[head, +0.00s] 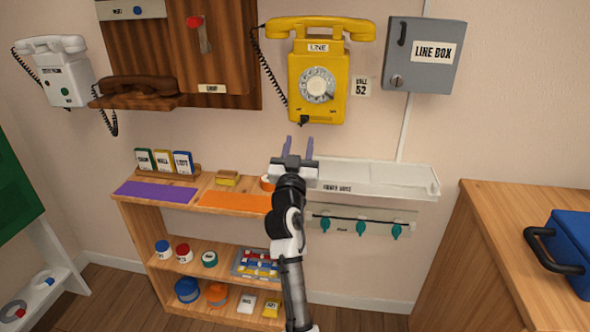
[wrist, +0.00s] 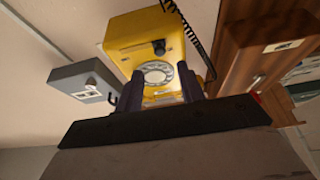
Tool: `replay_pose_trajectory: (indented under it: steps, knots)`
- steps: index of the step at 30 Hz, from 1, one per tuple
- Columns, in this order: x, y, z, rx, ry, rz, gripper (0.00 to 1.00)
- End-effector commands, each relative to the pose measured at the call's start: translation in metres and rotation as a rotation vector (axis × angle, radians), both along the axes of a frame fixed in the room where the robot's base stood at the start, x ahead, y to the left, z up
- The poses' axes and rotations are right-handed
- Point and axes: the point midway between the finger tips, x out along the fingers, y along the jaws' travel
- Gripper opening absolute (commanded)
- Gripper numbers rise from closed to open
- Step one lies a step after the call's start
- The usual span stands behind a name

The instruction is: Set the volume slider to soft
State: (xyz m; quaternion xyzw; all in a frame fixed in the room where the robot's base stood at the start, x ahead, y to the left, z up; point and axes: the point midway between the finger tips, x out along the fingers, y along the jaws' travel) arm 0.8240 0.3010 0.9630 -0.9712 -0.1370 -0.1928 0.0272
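The yellow wall phone (head: 320,72) hangs in the upper middle, with a round dial (head: 317,85) on its front. A small black knob (head: 303,120) sits at its lower edge and may be the volume slider; I cannot read soft or loud marks. In the wrist view the phone (wrist: 130,30) appears upside down, and the knob (wrist: 158,46) shows above the dial. My gripper (head: 300,145) is below the phone, its two purple fingers pointing up, apart and empty. The fingers also show in the wrist view (wrist: 162,92), in front of the phone and covering part of it.
A grey line box (head: 422,55) is right of the phone; a wooden panel (head: 228,80) with a red knob is left. A white phone (head: 60,72) hangs farther left. A white tray shelf (head: 385,180) and a wooden shelf (head: 133,198) lie below. The wall around my fingers is clear.

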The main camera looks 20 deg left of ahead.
Motion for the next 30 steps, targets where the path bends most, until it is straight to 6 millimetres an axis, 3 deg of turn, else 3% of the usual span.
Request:
replay_pose_trajectory:
  steps: [3,10,30]
  knots:
    - [-0.025,-0.007,-0.014,0.001,0.001,0.002,0.39]
    - [-0.056,-0.015,-0.026,0.000,0.001,0.001,0.39]
    - [-0.065,-0.016,-0.024,0.001,-0.006,0.007,0.39]
